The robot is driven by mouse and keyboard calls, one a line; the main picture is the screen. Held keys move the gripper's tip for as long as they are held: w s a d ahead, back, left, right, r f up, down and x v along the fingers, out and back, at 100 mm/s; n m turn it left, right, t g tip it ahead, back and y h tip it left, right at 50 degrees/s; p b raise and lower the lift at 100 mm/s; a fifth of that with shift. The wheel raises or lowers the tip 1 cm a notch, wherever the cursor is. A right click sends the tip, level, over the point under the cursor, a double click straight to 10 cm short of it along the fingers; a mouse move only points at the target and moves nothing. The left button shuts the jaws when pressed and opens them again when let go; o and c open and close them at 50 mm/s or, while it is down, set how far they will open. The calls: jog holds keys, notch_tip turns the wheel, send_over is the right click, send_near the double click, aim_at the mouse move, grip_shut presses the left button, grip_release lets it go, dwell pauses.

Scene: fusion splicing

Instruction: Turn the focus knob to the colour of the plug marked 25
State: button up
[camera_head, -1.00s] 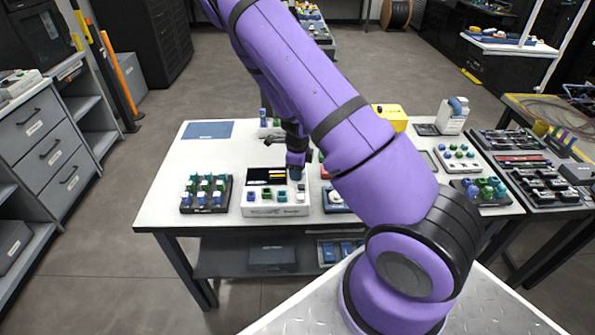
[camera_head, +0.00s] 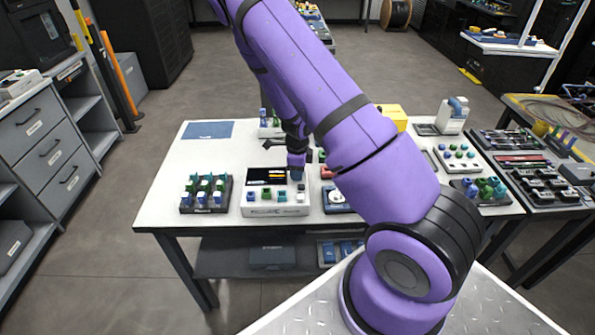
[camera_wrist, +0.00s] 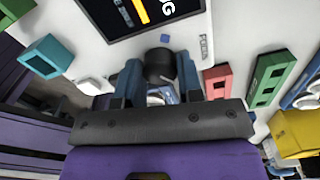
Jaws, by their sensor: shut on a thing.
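A white device (camera_head: 262,211) with a dark screen (camera_head: 267,176) stands near the table's front edge, with several coloured plugs along its front. Its screen (camera_wrist: 140,12) also shows in the wrist view. My gripper (camera_head: 297,173) is at the device's right side. In the wrist view my gripper (camera_wrist: 158,82) has its blue fingers on both sides of the black focus knob (camera_wrist: 160,64) and is shut on it. The word FOCUS and a small blue square lie by the knob. A teal plug (camera_wrist: 47,56) is at the left. The number 25 is not readable on any plug.
A dark rack of coloured plugs (camera_head: 184,208) stands left of the device. In the wrist view, a red block (camera_wrist: 217,81) and a green block (camera_wrist: 270,78) are close to the right of my gripper.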

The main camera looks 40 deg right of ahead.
jog(key=n, duration=1)
jog(key=shift+n, duration=0.3)
dwell(0.4)
jog(key=o, duration=0.7)
jog(key=shift+c, duration=0.2)
notch_tip(320, 180, up, 11)
